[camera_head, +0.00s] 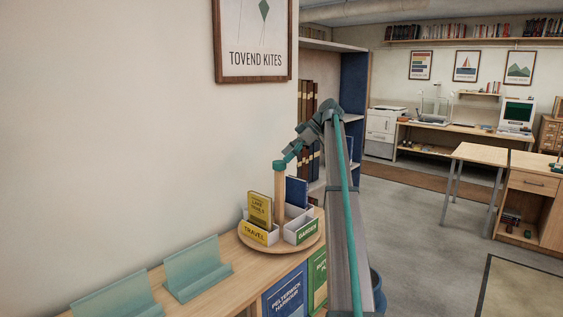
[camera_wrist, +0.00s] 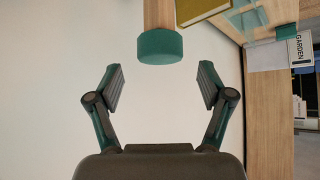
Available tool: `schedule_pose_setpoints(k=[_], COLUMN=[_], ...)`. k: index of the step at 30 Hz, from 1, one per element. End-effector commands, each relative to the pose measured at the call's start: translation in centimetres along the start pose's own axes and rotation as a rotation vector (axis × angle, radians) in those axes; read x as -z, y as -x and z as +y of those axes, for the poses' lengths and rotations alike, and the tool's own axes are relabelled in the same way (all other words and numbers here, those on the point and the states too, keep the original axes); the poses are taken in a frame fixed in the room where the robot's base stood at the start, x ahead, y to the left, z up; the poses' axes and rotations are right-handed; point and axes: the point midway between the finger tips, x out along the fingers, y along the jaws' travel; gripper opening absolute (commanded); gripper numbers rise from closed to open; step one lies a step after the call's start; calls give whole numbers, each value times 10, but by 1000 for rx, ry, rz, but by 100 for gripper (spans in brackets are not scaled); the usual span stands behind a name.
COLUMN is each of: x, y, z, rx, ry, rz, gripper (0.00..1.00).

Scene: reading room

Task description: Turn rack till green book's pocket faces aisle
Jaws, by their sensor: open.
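The rack is a round wooden turntable (camera_head: 285,247) on the shelf top, with an upright wooden post (camera_head: 280,187) ending in a teal cap (camera_head: 279,165). White pockets stand around the post. The yellow-labelled TRAVEL pocket (camera_head: 255,233) holds a yellow book (camera_head: 259,209). The green-labelled GARDEN pocket (camera_head: 306,231) faces front right, with no book visible in it. A blue book (camera_head: 297,191) stands behind. I see no green book in the rack; the far pockets are hidden. My gripper (camera_head: 289,155) is open at the cap. In the wrist view the cap (camera_wrist: 160,46) lies just beyond the open fingers (camera_wrist: 160,88).
Two teal stands (camera_head: 197,268) sit on the shelf top at left. A blue book (camera_head: 286,294) and a green book (camera_head: 317,278) show on the shelf front below. A wall (camera_head: 120,130) rises close behind. Open floor (camera_head: 430,240) lies to the right.

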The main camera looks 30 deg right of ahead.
Motion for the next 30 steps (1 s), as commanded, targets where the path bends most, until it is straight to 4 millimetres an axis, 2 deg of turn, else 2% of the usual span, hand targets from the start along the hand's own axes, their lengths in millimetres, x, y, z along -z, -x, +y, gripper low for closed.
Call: schedule_pose_setpoints(k=[3,7,19,22,26,29,30], x=[0,0,0,-5,-34,-78,-100], y=[20,30,32,30,16,-2,-10], z=[1,1,0,-2,-10,-21,-28], rx=[-1,-1,0,-4,-34,-82,-106], ry=[0,0,0,-7,-49,-113,-146], rz=[0,0,0,-3,-22,-51,-68], gripper=[80,80,80,80,80,80,80])
